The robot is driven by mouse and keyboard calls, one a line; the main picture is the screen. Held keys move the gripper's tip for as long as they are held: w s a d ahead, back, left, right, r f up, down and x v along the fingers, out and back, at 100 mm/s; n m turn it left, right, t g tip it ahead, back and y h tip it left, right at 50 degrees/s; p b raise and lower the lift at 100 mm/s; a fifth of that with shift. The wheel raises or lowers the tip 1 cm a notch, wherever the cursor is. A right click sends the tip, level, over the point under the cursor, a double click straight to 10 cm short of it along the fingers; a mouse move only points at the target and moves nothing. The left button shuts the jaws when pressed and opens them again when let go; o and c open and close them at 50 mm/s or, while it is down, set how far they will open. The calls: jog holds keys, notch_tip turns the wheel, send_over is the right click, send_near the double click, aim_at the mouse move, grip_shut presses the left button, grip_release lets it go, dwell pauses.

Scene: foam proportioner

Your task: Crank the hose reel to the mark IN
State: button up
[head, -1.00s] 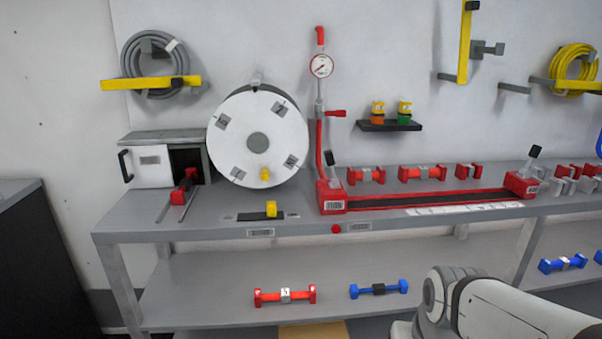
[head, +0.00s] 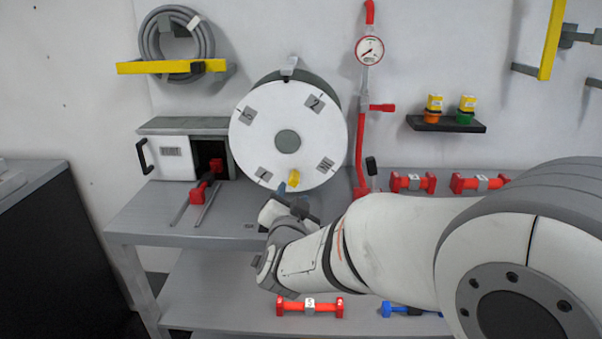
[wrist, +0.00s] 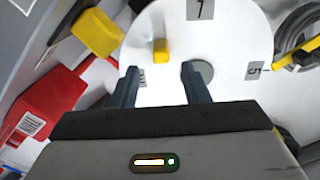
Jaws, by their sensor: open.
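The hose reel (head: 262,130) is a large white disc with a grey hub and grey label plates around its face, mounted above the bench. Its yellow crank knob (head: 293,179) sits low on the face, slightly right of the hub. In the wrist view the yellow knob (wrist: 161,50) shows beyond the fingers, between them and apart from them. My gripper (wrist: 158,82) is open and empty, facing the reel face. In the head view my gripper (head: 292,196) is just below the knob, partly hidden by my wrist. The label at lower right (head: 325,165) seems to read IN.
In the wrist view a yellow block (wrist: 97,33) and a red part (wrist: 40,105) lie at left.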

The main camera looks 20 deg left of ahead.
aim_at(294, 183)
jog(key=x, duration=0.7)
jog(key=shift+w+a+r, duration=0.1)
jog(key=shift+w+r, duration=0.05)
jog(key=shift+w, duration=0.2)
jog(key=shift+c, duration=0.2)
grip_shut()
